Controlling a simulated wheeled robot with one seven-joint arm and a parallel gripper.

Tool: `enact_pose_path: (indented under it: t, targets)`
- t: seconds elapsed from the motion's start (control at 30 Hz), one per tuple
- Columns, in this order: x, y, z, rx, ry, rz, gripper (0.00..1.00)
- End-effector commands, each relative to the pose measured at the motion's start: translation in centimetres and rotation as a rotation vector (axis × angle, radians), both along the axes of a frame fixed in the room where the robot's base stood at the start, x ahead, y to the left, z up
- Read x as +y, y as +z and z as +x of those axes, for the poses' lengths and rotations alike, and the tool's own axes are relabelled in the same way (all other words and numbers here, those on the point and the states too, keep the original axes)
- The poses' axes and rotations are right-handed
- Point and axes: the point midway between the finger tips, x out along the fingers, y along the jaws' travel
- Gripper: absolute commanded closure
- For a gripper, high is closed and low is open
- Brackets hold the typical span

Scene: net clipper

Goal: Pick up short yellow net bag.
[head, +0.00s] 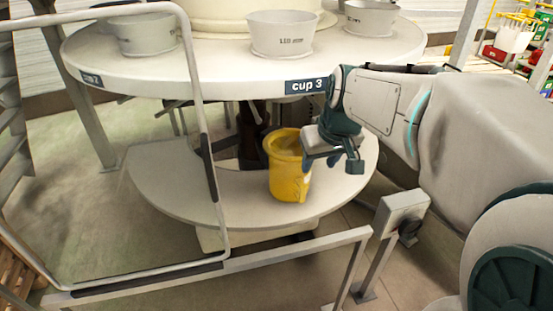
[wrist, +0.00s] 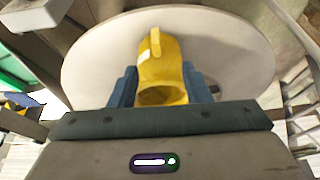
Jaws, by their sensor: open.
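The short yellow net bag (head: 289,172) stands upright, open at the top, on the low round white shelf. It looks like a yellow tub with a rounded rim. My gripper (head: 310,153) is at its upper right side in the head view, partly covering its edge. In the wrist view the yellow bag (wrist: 163,72) shows between the two blue fingers of my gripper (wrist: 160,85). The fingers are apart, one on each side of it. I cannot tell whether they touch it.
The low shelf (head: 175,185) is otherwise mostly bare. Above it is a round white table (head: 225,75) with several white cups (head: 282,35) and a "cup 3" label (head: 305,86). A metal rail frame (head: 205,150) stands in front at the left.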

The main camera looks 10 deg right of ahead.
Motion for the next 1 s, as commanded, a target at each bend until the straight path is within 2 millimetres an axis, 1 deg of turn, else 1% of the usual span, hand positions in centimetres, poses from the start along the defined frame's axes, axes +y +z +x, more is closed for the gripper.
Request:
enact_pose_path:
  t: [0.03,0.1,0.2,0.37,0.47,0.6,0.7,0.8,1.0]
  targets:
    - [-0.3,-1.9,1.1,-0.004,0.008,-0.001,0.56]
    - [-0.6,-2.5,2.3,-0.013,0.021,-0.002,0.56]
    - [-0.9,-3.0,3.4,-0.02,0.033,-0.003,0.56]
    - [-1.0,-3.7,4.3,-0.022,0.04,-0.004,0.56]
    - [-0.9,-5.2,4.8,-0.019,0.041,-0.004,0.56]
    - [-0.7,-7.9,5.9,-0.019,0.04,-0.003,0.56]
    - [-0.5,-9.4,6.6,-0.021,0.04,-0.004,0.56]
    - [-0.4,-10.4,7.1,-0.023,0.04,-0.003,0.56]
    - [-0.2,-11.6,7.7,-0.022,0.04,-0.004,0.56]
